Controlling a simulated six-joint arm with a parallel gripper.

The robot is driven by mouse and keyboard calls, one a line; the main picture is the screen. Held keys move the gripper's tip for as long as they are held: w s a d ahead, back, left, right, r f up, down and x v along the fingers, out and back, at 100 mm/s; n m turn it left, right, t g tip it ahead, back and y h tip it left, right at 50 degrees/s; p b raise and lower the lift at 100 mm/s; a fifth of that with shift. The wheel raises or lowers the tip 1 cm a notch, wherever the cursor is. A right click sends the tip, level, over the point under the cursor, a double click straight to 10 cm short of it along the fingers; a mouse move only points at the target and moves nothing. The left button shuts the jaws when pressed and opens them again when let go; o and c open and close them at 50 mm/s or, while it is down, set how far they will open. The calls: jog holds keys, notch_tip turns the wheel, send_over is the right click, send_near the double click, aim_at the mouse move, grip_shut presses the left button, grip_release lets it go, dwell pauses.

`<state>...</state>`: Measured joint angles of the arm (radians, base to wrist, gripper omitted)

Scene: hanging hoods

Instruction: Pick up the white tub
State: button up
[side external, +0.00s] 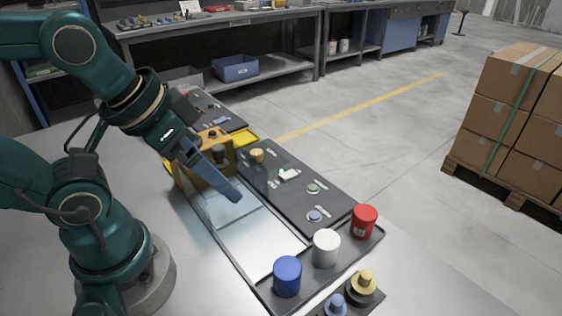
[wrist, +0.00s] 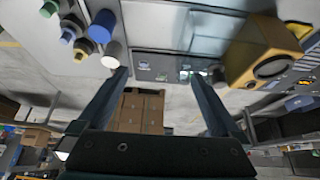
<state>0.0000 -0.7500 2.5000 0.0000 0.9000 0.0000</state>
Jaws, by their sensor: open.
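The white tub (side external: 326,248) stands upright in a dark tray (side external: 262,289), between the blue tub (side external: 287,276) and the red tub (side external: 364,221). My gripper (side external: 232,194) is in the air up and left of the tubs, over the pale work surface, apart from all of them. In the wrist view my gripper (wrist: 160,76) has its two fingers spread with nothing between them. The white tub (wrist: 112,53) shows there just beyond the left fingertip, with the blue tub (wrist: 102,27) above it. I cannot make out the red tub in that view.
A yellow boxy machine (side external: 206,155) stands close behind my gripper. A dark board (side external: 305,192) with small parts lies beyond the tray. Yellow and blue knobbed pieces (side external: 364,282) sit at the front. Boxes on a pallet (side external: 515,100) are far right.

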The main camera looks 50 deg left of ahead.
dwell(0.4)
jog(key=shift+c, duration=1)
